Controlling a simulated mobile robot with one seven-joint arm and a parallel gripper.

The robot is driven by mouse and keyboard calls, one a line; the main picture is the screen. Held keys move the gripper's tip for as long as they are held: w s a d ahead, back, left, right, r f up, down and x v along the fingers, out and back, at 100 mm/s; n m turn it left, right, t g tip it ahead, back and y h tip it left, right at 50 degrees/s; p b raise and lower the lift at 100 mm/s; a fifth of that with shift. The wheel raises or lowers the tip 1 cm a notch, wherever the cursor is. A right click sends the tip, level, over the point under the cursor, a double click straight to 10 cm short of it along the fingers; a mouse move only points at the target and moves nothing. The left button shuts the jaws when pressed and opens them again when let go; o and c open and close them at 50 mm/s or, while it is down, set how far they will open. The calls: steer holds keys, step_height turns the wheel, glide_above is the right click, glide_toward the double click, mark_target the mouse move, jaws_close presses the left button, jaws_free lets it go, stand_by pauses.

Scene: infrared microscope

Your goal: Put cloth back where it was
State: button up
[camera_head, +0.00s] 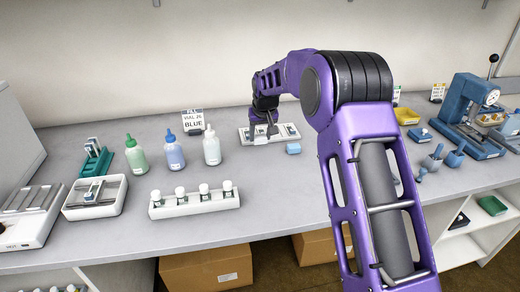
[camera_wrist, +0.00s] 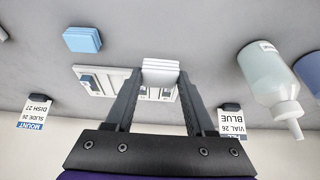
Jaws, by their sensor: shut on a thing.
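A white, layered block that looks like the folded cloth (camera_wrist: 160,66) is between my fingertips in the wrist view. My gripper (camera_wrist: 161,76) is shut on it, one finger at each side. In the head view my gripper (camera_head: 268,130) points down at a white tray (camera_head: 252,140) at the back of the bench. The tray also shows behind the fingers in the wrist view (camera_wrist: 95,71). I cannot tell whether the cloth touches the tray. The cloth cannot be made out in the head view.
Green, blue and white bottles (camera_head: 212,147) stand to the left, near a label card (camera_head: 193,121). A white rack of vials (camera_head: 194,203) is at the front left.

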mark_target(261, 144)
steer(key=shift+f, duration=2.7)
steer(key=shift+f, duration=0.15)
steer(key=o, duration=1.2)
